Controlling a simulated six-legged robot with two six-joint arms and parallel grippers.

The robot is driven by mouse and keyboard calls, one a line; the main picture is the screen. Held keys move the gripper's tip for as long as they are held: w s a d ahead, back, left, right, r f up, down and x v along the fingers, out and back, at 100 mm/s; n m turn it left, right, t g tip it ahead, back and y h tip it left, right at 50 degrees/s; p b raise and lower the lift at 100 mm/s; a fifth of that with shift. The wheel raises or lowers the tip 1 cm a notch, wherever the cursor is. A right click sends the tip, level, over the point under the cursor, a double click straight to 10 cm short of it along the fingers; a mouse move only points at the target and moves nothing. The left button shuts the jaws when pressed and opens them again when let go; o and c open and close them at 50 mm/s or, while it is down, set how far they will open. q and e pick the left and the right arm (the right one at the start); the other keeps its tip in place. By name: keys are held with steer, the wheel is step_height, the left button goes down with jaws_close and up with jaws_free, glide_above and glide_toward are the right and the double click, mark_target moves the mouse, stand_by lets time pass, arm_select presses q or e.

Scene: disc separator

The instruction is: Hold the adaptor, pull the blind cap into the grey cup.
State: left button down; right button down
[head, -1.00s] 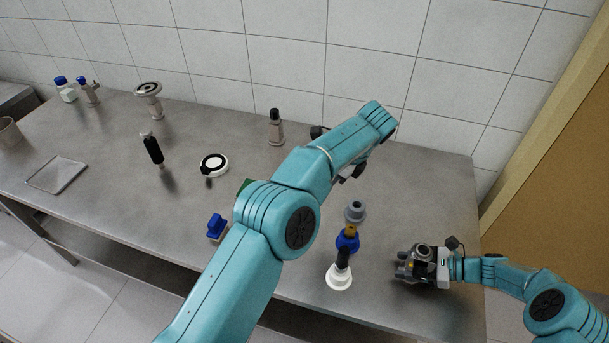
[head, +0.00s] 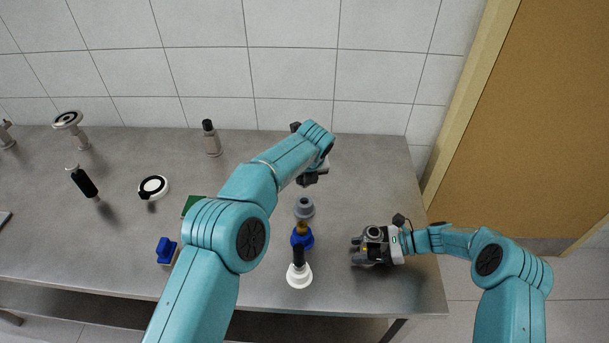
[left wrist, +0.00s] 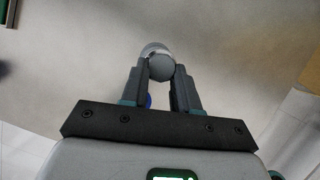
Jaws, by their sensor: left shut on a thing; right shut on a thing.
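The grey cup (head: 304,209), a small round grey vessel, stands on the table between my arms in the head view. My left gripper (head: 313,178) is just behind and above it, its tips partly hidden by my arm. In the left wrist view its fingers (left wrist: 160,80) are closed on a small round grey piece (left wrist: 160,68), which looks like the blind cap; a paler rim shows behind it. My right gripper (head: 358,252) lies low over the table, right of the cup, fingers pointing left. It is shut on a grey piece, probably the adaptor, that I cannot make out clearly.
The table's right end is clear.

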arm_select(q)
steer(key=shift+f, duration=2.8)
arm_select(e)
steer(key=shift+s+f, duration=0.1)
steer(key=shift+f, duration=0.15)
arm_select(q)
steer(key=shift+w+f, duration=0.1)
steer(key=shift+f, duration=0.85)
steer(key=shift+f, duration=0.1)
steer(key=shift+f, duration=0.2)
steer(key=c, duration=0.8)
jaws_free()
steer(key=shift+f, duration=0.15)
